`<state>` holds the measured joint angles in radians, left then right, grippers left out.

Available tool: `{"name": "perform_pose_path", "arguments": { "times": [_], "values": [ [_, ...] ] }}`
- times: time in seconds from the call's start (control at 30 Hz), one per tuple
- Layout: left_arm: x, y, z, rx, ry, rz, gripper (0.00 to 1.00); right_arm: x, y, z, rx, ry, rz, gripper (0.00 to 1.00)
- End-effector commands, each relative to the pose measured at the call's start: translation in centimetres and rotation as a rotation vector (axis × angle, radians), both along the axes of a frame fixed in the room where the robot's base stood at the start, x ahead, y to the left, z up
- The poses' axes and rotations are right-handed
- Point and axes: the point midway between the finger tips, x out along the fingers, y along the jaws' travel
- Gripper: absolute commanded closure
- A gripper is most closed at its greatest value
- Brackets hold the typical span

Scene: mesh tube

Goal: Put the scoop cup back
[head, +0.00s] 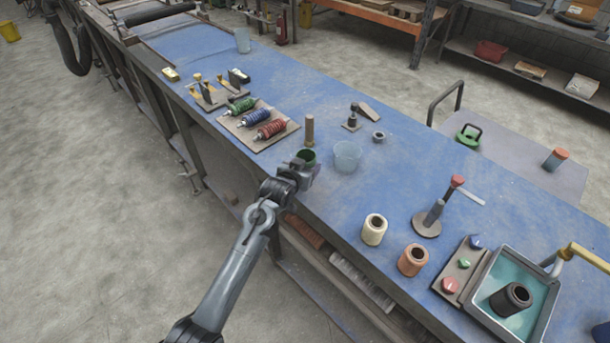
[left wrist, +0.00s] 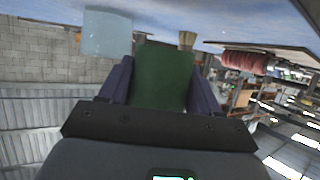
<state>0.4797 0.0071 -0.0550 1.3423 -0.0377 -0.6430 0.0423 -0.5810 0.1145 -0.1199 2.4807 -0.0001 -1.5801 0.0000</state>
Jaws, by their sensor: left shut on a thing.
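My left gripper (head: 304,164) is shut on a green cup (head: 309,154), which I take to be the scoop cup, near the front edge of the blue bench. In the left wrist view the green cup (left wrist: 163,76) fills the space between the two fingers, and its far parts are hidden. I cannot tell whether it touches the bench top. A clear tumbler (head: 347,157) stands on the bench just right of the cup. A brown upright handle (head: 309,130) stands right behind the cup. My right gripper is not in view.
Left of the gripper, a board (head: 283,133) holds green, blue and red spools. A small grey ring (head: 379,136) lies behind the tumbler. Cream (head: 374,230) and orange (head: 412,260) rolls stand to the right, with a teal-lined tray (head: 487,307) beyond.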

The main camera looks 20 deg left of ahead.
Motion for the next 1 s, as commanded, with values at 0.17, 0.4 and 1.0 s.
{"name": "perform_pose_path", "arguments": {
  "times": [0.17, 0.4, 1.0],
  "values": [
    [0.0, 0.3, -0.6, 0.000, 0.002, -0.001, 0.73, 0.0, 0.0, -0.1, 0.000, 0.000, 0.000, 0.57],
    [0.0, 0.3, -3.4, 0.000, 0.003, 0.000, 0.73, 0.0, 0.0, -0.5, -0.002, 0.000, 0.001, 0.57],
    [0.0, 0.3, -4.5, 0.000, 0.001, 0.000, 0.25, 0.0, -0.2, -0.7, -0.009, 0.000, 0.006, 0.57]
  ]
}}
